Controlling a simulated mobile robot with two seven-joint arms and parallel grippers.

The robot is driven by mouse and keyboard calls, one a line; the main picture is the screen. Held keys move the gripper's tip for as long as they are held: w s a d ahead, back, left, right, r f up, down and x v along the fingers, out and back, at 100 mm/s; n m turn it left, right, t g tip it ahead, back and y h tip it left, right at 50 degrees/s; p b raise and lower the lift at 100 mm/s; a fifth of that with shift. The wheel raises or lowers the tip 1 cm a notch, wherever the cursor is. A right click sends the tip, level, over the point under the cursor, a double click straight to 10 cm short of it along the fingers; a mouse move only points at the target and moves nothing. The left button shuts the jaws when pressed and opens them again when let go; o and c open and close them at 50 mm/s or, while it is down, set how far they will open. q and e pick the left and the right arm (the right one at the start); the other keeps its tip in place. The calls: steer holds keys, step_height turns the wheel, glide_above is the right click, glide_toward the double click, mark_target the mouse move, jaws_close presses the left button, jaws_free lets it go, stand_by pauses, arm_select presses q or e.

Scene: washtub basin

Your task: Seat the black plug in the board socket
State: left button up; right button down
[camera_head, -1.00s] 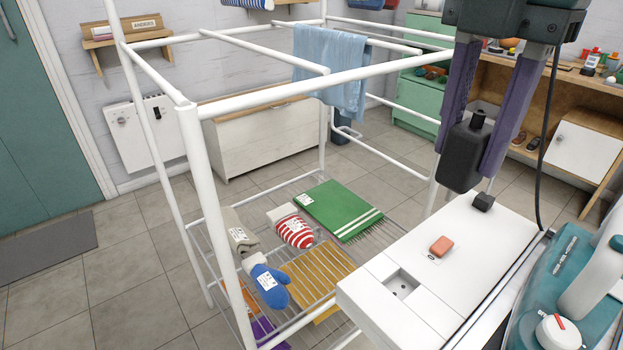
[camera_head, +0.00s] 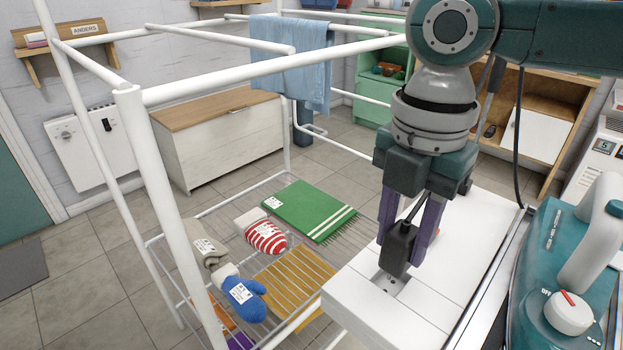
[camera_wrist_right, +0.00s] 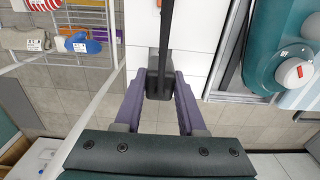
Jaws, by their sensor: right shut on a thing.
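The black plug (camera_head: 398,249) is held upright between the purple fingers of my right gripper (camera_head: 411,243). It hangs right over or at the board socket (camera_head: 386,283), a square recess in the white board (camera_head: 375,319). The plug hides part of the recess, so I cannot tell whether its pins touch or enter it. In the right wrist view the plug (camera_wrist_right: 159,84) sits between both fingertips, its dark cord running up the picture over the white board. My left gripper is not in view.
A teal iron-like appliance (camera_head: 570,270) stands just right of the board. A white drying rack (camera_head: 165,190) stands to the left, with a green folded cloth (camera_head: 308,210), a striped item (camera_head: 265,236) and a blue mitten (camera_head: 243,297) on its lower shelf.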

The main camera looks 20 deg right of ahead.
mark_target(396, 261)
step_height(396, 261, down, 4)
steer(key=shift+r+b, duration=0.1)
steer(key=shift+b, duration=0.5)
steer(key=shift+f, duration=0.2)
steer(key=shift+f, duration=0.15)
steer(key=c, duration=0.5)
jaws_free()
